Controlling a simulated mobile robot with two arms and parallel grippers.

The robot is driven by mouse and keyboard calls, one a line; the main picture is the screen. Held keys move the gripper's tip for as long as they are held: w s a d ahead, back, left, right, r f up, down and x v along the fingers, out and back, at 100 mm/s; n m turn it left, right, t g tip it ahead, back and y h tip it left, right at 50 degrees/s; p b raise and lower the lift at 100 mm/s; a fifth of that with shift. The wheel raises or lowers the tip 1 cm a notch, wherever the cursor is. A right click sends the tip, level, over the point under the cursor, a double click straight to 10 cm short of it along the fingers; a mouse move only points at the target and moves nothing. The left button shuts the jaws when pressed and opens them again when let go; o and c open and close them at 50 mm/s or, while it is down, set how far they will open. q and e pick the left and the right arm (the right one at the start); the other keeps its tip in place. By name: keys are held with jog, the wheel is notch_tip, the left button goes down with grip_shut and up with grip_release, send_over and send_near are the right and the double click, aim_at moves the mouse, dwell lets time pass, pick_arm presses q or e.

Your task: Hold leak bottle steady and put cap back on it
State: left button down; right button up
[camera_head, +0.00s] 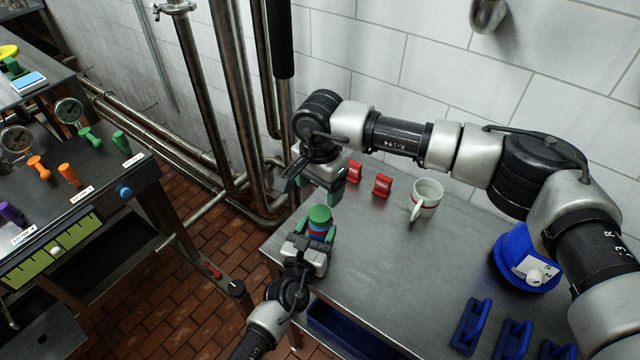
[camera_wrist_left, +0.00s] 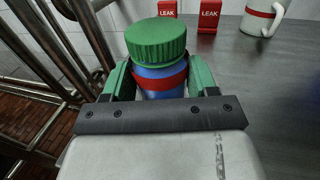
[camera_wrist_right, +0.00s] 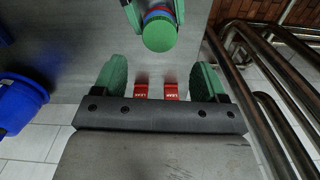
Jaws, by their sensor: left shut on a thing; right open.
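The leak bottle (camera_head: 319,229) is blue with a red band and stands upright at the table's left edge. Its ribbed green cap (camera_head: 320,214) sits on top of it; how tightly cannot be told. My left gripper (camera_head: 313,248) is shut on the bottle, with its green fingers on both sides of the body, as the left wrist view shows for the bottle (camera_wrist_left: 160,82) and cap (camera_wrist_left: 155,38). My right gripper (camera_head: 318,187) is open and empty, above and behind the bottle. In the right wrist view the cap (camera_wrist_right: 159,35) lies beyond its fingers.
Two red LEAK markers (camera_head: 382,185) stand at the back of the metal table (camera_head: 400,260), beside a white mug (camera_head: 426,197). A blue round container (camera_head: 524,258) and several blue holders (camera_head: 472,325) are at right. Pipes (camera_head: 205,100) run close on the left.

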aim_at(320, 213)
jog(key=shift+n, duration=0.4)
jog(key=shift+f, duration=0.1)
jog(key=shift+f, duration=3.95)
jog(key=shift+c, duration=0.3)
jog(key=c, duration=0.9)
jog(key=m, duration=0.6)
jog(key=shift+m, duration=0.3)
jog(key=m, duration=0.4)
jog(key=shift+m, duration=0.4)
jog(key=o, duration=1)
